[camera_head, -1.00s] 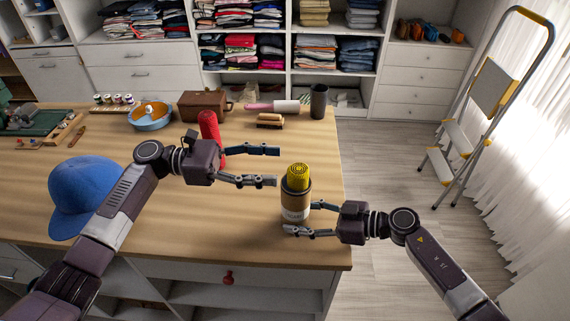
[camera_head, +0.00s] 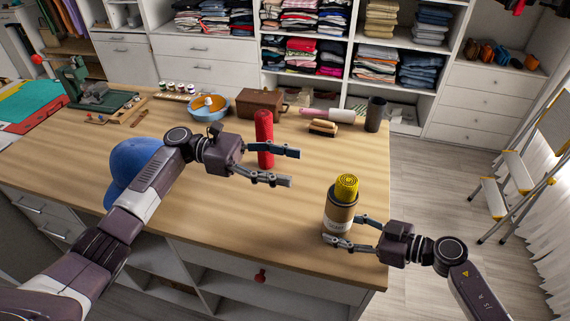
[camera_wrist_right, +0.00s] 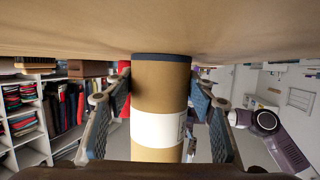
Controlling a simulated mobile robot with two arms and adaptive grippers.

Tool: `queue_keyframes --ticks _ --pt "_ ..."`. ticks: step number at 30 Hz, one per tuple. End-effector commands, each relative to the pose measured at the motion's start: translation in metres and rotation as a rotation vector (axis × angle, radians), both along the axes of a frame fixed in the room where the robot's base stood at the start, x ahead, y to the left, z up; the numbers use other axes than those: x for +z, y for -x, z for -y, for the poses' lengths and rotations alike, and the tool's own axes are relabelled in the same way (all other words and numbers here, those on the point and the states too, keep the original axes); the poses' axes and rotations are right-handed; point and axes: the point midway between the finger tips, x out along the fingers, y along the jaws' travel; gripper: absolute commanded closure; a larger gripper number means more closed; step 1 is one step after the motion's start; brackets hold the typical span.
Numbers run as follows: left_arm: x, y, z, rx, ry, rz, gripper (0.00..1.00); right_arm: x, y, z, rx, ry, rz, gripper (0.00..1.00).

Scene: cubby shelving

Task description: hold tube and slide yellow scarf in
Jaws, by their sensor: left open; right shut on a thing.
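The cardboard tube (camera_head: 339,216) stands upright near the front right of the wooden table, with a white label and a dark rim. The rolled yellow scarf (camera_head: 347,186) sits in its top opening, its upper end sticking out. My right gripper (camera_head: 352,231) is shut around the tube from the right; in the right wrist view the tube (camera_wrist_right: 160,95) is between both fingers. My left gripper (camera_head: 294,167) is open and empty, to the left of the scarf and apart from it. How deep the scarf goes is hidden inside the tube.
A red rolled item (camera_head: 264,140) stands behind my left gripper. A blue cap (camera_head: 130,165) lies at the left. A brush (camera_head: 323,127), a dark cup (camera_head: 375,114), a brown box (camera_head: 259,103) and a blue bowl (camera_head: 209,108) line the back. The table's front middle is clear.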

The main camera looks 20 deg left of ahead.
Motion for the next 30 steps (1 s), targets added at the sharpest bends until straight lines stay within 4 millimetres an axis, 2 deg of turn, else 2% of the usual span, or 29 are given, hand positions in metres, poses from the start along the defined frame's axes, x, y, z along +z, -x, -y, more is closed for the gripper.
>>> queue_keyframes --ticks 14,15,19,30 --pt "0.0001 0.0 0.0004 0.0 0.0 0.0 0.44 0.0002 -0.0002 0.0001 0.0 0.0 0.0 0.63" --pt "0.0001 0.0 0.0004 0.0 0.0 0.0 0.44 0.0002 -0.0002 0.0001 0.0 0.0 0.0 0.45" --pt "0.0 0.0 0.0004 0.0 0.0 0.0 0.44 0.0002 -0.0002 0.0001 0.0 0.0 0.0 0.31" --pt "0.0 0.0 0.0003 0.0 0.0 0.0 0.44 0.0011 0.0009 0.0044 -0.001 0.001 0.0 0.29"
